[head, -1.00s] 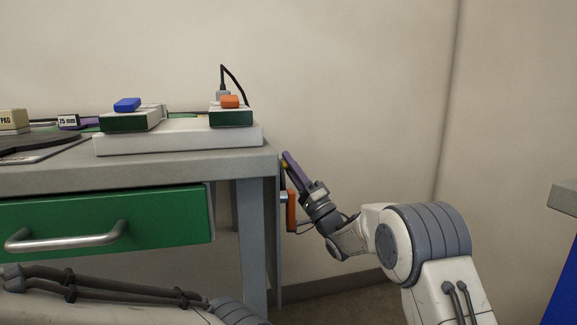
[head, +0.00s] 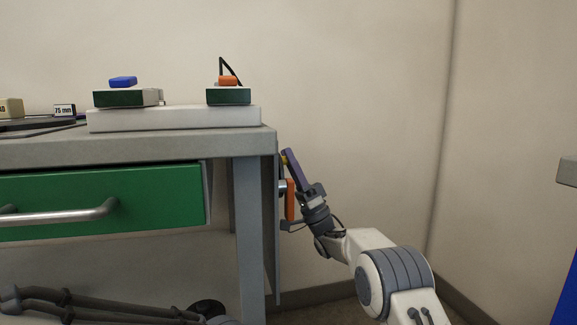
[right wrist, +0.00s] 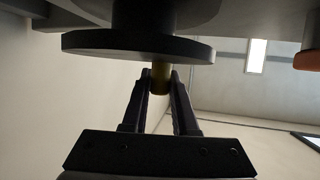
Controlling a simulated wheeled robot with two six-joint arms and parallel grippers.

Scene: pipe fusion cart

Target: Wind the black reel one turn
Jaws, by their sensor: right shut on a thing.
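The black reel (right wrist: 140,44) is a flat dark disc seen from close up in the right wrist view, under a grey surface. A short brass-yellow handle (right wrist: 161,76) sticks out from it. My right gripper (right wrist: 160,82) is shut on this handle, with one finger on each side. The reel's disc cannot be made out in the head view. My left gripper is out of view.
An orange part (head: 290,200) sits on the cart's side just below my right gripper. A white box (head: 175,118) with green-fronted blocks stands on the cart top. A green drawer (head: 130,190) is below. Free floor lies to the right, before another bench (head: 567,172).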

